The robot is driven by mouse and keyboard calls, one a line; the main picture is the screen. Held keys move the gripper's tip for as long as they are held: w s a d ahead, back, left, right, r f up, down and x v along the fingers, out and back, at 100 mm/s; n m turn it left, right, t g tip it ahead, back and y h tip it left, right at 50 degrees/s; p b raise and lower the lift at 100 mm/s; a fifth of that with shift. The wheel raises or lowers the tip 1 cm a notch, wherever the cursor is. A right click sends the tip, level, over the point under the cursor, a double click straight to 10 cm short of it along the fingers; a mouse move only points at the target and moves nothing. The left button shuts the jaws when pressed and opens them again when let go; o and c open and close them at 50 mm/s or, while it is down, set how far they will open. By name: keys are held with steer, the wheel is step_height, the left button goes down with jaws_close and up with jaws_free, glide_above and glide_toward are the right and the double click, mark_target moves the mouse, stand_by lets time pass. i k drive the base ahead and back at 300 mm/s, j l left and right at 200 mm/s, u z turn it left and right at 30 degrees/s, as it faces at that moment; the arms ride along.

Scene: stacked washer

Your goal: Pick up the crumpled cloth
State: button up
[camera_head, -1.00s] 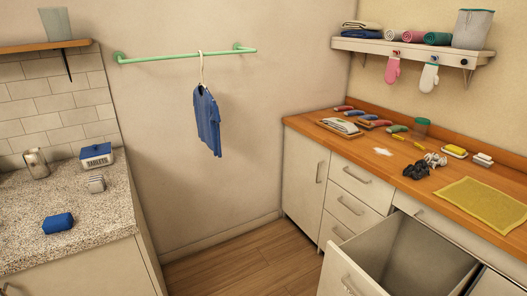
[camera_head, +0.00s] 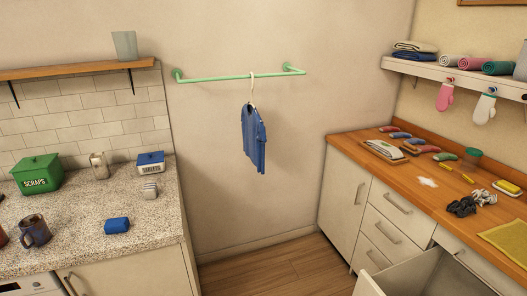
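On the right wooden counter (camera_head: 385,185) lie two crumpled, cloth-like bundles side by side, a dark one (camera_head: 462,207) and a grey-white one (camera_head: 485,195). They are small here, and I cannot tell for sure which is the crumpled cloth. A small blue bundle (camera_head: 116,225) lies on the left speckled counter (camera_head: 150,240); it looks compact rather than crumpled. My gripper is not in view.
An open drawer (camera_head: 415,275) juts out below the right counter. A blue shirt (camera_head: 253,140) hangs from a green rail (camera_head: 235,78). A green scraps bin (camera_head: 38,175) and dark mug (camera_head: 34,232) stand on the left counter. The wooden floor (camera_head: 270,268) between counters is clear.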

mark_target(483, 197)
steer(key=l+z, duration=0.2)
steer(key=z, duration=0.2)
steer(key=k+l+z, duration=0.1)
steer(key=l+z, duration=0.15)
steer(key=z, duration=0.2)
